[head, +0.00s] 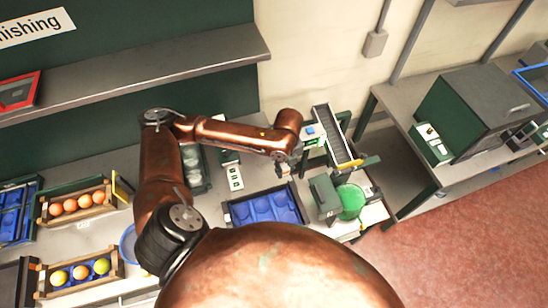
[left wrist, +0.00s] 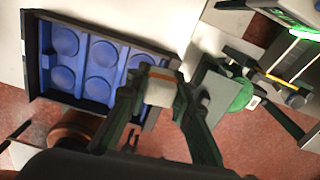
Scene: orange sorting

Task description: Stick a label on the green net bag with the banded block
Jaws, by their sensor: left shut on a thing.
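My left gripper (head: 284,167) hangs above the bench in the head view, small and partly dark there. In the left wrist view its fingers (left wrist: 160,95) are shut on the banded block (left wrist: 160,91), a pale block with an orange band near its top. The green net bag (head: 350,201) is at the right end of the bench, beside a dark green box-shaped device. It also shows in the left wrist view (left wrist: 241,95), to the right of the block and apart from it. A small white patch with a dark mark shows at the bag's edge. My right gripper is out of view.
A blue tray with round hollows (head: 264,208) lies left of the bag. A sloping conveyor (head: 336,135) stands behind it. Crates of orange fruit (head: 77,205) and yellow-green fruit (head: 81,272) sit at the left. A second bench with a dark cabinet (head: 478,110) stands right.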

